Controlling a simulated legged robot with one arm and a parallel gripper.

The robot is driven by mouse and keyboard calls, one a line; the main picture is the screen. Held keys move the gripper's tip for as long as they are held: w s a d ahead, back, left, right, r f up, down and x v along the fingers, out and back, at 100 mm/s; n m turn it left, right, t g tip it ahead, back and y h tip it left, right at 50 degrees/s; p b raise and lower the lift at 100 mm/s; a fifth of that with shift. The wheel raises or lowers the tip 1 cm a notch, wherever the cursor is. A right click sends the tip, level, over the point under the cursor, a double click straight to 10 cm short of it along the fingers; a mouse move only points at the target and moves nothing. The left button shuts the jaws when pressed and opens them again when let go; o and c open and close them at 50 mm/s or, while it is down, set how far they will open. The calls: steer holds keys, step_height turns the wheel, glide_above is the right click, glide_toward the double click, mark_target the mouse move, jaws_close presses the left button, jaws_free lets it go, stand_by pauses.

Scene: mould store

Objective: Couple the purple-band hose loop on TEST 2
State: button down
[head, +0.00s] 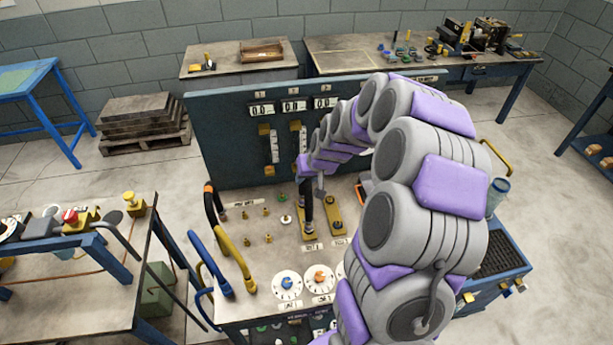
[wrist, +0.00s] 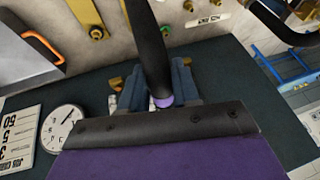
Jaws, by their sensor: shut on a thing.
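My gripper (wrist: 160,88) is shut on a black hose (wrist: 147,45) with a purple band (wrist: 163,101) between the fingers. The hose runs away from the fingers toward the bench top. In the head view my gripper (head: 306,170) is above the test bench (head: 238,300), in front of its upright panel, and the dark hose (head: 308,208) stands below it over a yellow plate (head: 309,232). A second yellow plate (head: 336,222) lies to the right. Labels sit by the plates, but I cannot read which is TEST 2. The hose's far end and any contact there are unclear.
Small brass fittings (head: 249,240) stand left of the plates. Blue (head: 208,262), yellow (head: 233,263) and black (head: 214,208) hoses line the bench's left edge. Dials (head: 287,285) are at the front. The upright panel (head: 225,140) closes off the back. My arm hides the bench's right side.

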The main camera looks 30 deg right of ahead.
steer(key=shift+d+f+b, duration=0.1)
steer(key=shift+f+b, duration=0.2)
steer(key=shift+f, duration=0.3)
stand_by(1.6)
steer(key=c, duration=0.8)
jaws_free()
steer(key=shift+o, duration=0.2)
steer(key=p+v, duration=0.1)
steer(key=v, duration=1.6)
steer(key=shift+s+r, duration=0.1)
